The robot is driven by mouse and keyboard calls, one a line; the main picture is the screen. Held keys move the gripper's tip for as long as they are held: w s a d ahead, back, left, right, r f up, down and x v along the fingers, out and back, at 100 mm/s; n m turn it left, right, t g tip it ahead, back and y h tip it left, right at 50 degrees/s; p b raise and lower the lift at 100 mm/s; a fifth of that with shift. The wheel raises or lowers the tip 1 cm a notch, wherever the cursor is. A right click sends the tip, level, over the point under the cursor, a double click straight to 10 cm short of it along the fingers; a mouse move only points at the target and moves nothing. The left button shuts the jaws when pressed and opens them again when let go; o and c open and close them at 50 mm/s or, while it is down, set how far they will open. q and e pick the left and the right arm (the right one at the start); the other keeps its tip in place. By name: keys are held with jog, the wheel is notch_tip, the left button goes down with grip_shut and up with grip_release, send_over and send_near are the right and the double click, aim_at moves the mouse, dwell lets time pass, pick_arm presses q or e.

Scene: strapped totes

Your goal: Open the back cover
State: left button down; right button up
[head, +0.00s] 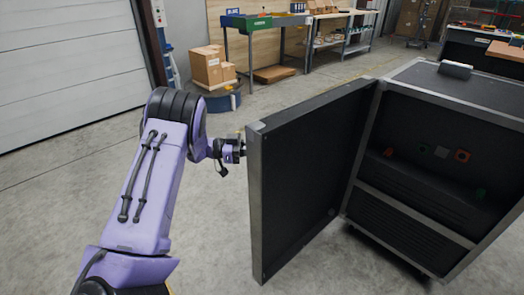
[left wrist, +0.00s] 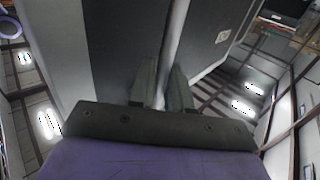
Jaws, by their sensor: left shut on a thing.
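The back cover (head: 305,175) is a dark panel with a grey metal frame. It stands swung out wide from the left side of a black case (head: 445,90), and the case's inside shows. My left gripper (head: 238,148) is at the cover's outer left edge, its fingertips partly hidden behind the frame. In the left wrist view the two fingers (left wrist: 164,78) sit on either side of a pale grey edge strip of the cover (left wrist: 178,35) and are shut on it. My right gripper is in neither view.
Inside the case are a shelf bar and small red, green and white parts (head: 441,152). A roller door (head: 65,60) is at left. The floor (head: 215,240) left of the cover is clear.

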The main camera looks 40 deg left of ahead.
pick_arm(q)
jog(key=c, duration=1.3)
grip_release()
jog(key=shift+o, duration=0.2)
jog(key=v, duration=1)
jog(key=shift+s+a+b, duration=0.2)
jog(key=shift+s+b, duration=0.05)
jog(key=shift+b, duration=0.05)
